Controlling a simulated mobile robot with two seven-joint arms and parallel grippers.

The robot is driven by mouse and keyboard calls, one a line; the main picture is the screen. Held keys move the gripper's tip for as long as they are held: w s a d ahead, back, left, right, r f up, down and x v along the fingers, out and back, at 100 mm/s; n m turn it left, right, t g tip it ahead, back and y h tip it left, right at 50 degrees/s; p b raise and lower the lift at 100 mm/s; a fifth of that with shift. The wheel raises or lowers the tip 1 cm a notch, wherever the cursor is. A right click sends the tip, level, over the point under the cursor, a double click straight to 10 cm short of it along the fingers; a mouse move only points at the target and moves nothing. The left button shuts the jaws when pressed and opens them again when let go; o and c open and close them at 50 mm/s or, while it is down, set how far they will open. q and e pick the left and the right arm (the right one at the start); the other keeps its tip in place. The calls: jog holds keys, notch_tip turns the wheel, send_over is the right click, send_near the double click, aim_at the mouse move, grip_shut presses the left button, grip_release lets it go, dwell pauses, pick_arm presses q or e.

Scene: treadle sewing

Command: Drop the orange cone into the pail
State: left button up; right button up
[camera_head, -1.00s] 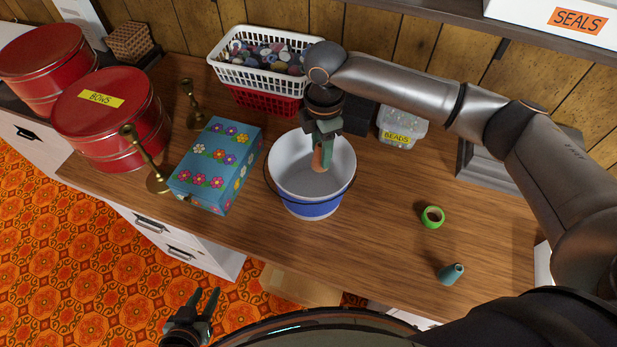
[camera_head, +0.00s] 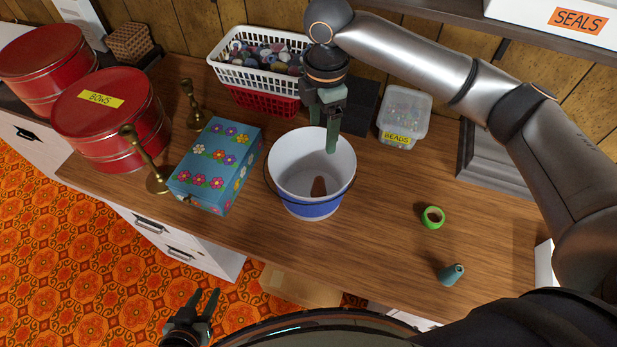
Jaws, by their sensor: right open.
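The orange cone (camera_head: 318,187) lies inside the pail, near its bottom, and looks brownish in the shade. The pail (camera_head: 287,165) is white inside with a blue lower band and a dark handle, and stands upright on the wooden table. My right gripper (camera_head: 323,138) is open and empty, above the pail's back rim, apart from the cone. My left gripper (camera_head: 209,304) is open and empty at the lower left, over the floor in front of the table.
A flowered blue box (camera_head: 216,165) and brass candlesticks (camera_head: 146,160) stand left of the pail. Behind are a white basket (camera_head: 240,76) of spools and a beads container (camera_head: 404,112). A green ring (camera_head: 433,217) and a teal cone (camera_head: 452,274) are at right.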

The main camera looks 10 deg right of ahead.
notch_tip(320, 180, up, 6)
jog(key=shift+f, duration=0.15)
jog(key=shift+s, duration=0.1)
dwell(0.5)
